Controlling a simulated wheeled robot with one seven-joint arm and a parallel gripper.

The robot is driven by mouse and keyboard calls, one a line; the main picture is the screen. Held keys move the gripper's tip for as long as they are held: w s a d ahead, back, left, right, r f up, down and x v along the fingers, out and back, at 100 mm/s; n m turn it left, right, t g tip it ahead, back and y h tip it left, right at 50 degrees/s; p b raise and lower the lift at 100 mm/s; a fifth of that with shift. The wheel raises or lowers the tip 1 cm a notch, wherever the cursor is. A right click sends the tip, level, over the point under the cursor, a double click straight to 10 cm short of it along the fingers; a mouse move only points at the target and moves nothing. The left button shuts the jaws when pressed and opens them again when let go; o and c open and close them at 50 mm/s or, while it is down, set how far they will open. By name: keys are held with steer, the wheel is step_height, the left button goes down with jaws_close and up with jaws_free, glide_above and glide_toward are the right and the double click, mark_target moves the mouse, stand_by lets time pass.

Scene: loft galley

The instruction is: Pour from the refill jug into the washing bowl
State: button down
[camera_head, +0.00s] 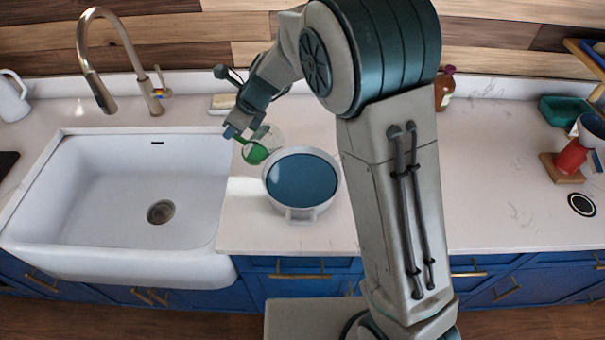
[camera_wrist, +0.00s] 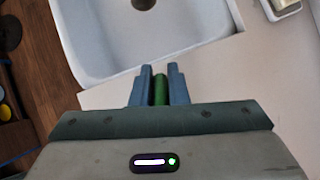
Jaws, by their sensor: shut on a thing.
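The refill jug (camera_head: 256,154) looks clear, with green in its lower part and a green handle. My gripper (camera_head: 236,134) is shut on that handle. In the wrist view the green handle (camera_wrist: 160,90) stands between the two blue fingers (camera_wrist: 158,84); the jug's body is hidden there. The jug is just behind and left of the washing bowl, close to its rim in the head view. I cannot tell its height or exact tilt. The washing bowl (camera_head: 302,214) is white and round, with a dark blue inside and a front handle. It sits upright on the counter. No stream shows.
A white sink (camera_head: 90,185) with a tap (camera_head: 92,75) lies left of the bowl. A soap dish (camera_head: 222,104) is behind. A brown bottle (camera_head: 445,88) and a red object (camera_head: 571,156) on a wooden block stand right.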

mark_target(253, 140)
steer(key=shift+s+d+r+t+y, duration=0.15)
steer(key=shift+d+r+y, duration=0.05)
steer(key=shift+d+y, duration=0.35)
steer(key=shift+s+d+r+t+y, duration=0.15)
steer(key=shift+d+y, duration=0.25)
steer(key=shift+y, duration=0.25)
steer(key=shift+d+f+b, duration=0.1)
steer(key=shift+f+b, duration=0.1)
steer(key=shift+b, duration=0.35)
steer(key=shift+d+f+y+b, duration=0.15)
steer(key=shift+y+b, duration=0.45)
steer(key=shift+b, duration=0.6)
steer(key=shift+s+d+r+t+b, duration=0.15)
steer(key=shift+r+t+b, duration=0.15)
steer(key=shift+b, duration=0.25)
steer(key=y+b, duration=0.1)
steer(key=b, duration=0.2)
steer(key=shift+d+r+y, duration=0.1)
steer(key=shift+d+y, duration=0.2)
steer(key=shift+d, duration=0.1)
steer(key=shift+s+d+b, duration=0.1)
steer(key=shift+d+b, duration=0.05)
steer(key=shift+b, duration=0.75)
